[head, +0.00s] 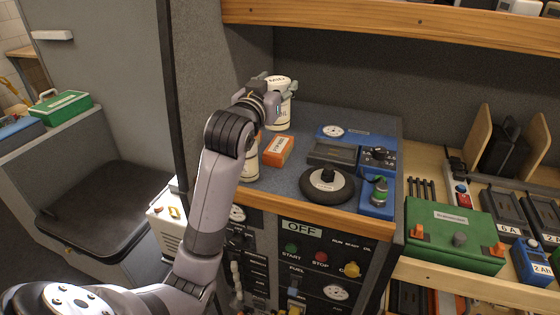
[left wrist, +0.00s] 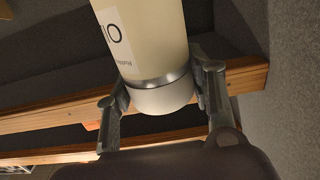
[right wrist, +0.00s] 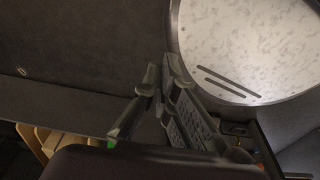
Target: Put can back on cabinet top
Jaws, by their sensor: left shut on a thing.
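A cream can with a dark-lettered label (head: 281,112) is upright at the back left of the blue-grey cabinet top (head: 310,115). My right gripper (right wrist: 160,75) shows only in the right wrist view, holding nothing visible. Its fingertips are close together, but whether they meet is unclear.
Another cream can (head: 251,165) stands partly behind my left arm. An orange box (head: 277,150), a black wheel (head: 328,184), a grey tray (head: 332,153) and blue devices (head: 376,195) occupy the cabinet top. A wooden shelf edge (head: 400,25) runs above.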

